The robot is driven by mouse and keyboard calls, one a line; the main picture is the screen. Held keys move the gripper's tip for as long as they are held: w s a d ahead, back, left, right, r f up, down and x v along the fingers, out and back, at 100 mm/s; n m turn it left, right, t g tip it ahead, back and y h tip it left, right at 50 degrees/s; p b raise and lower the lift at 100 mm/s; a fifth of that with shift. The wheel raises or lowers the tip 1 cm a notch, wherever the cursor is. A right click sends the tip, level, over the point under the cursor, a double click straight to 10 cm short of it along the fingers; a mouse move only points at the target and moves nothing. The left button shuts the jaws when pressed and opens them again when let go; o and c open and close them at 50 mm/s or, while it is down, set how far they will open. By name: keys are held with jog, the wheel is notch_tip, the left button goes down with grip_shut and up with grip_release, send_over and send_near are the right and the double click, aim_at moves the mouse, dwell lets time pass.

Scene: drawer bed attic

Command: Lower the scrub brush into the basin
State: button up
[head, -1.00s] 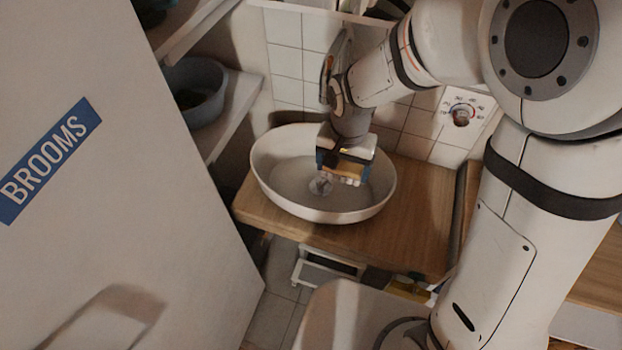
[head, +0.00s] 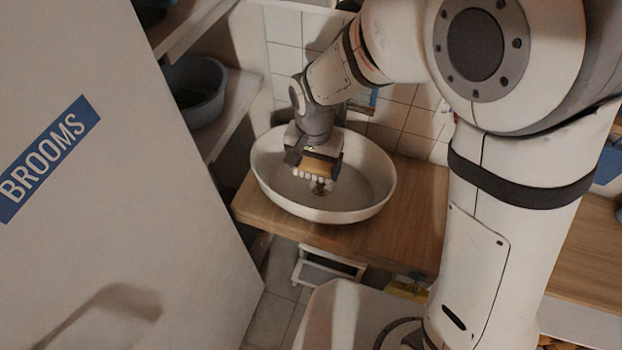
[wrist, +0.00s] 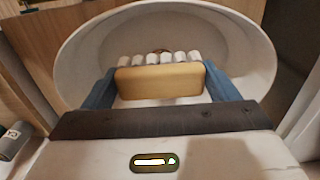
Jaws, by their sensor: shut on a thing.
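The scrub brush (head: 320,164) has a tan wooden back and a row of white bristle tufts. My gripper (head: 314,160) is shut on it, over the left half of the basin. The wrist view shows the brush (wrist: 160,81) between the two blue fingers of my gripper (wrist: 158,88). The basin (head: 372,204) is a white oval bowl on a wooden counter; its rim also shows in the wrist view (wrist: 75,50). A small brown round spot, likely the drain, shows just beyond the bristles. Whether the bristles touch the basin floor cannot be told.
The basin stands on a wooden counter (head: 415,220) against a tiled wall. A white door marked BROOMS (head: 110,190) fills the left. A shelf with a grey bowl (head: 195,92) is behind it. A white stool (head: 325,268) stands under the counter.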

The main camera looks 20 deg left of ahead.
jog(key=shift+f, duration=0.1)
jog(key=b, duration=0.8)
send_over(313, 206)
jog(key=shift+f, duration=5.25)
jog(key=shift+f+b, duration=2.05)
jog(key=shift+f, duration=0.45)
jog(key=o, duration=0.9)
jog(key=shift+r, duration=0.1)
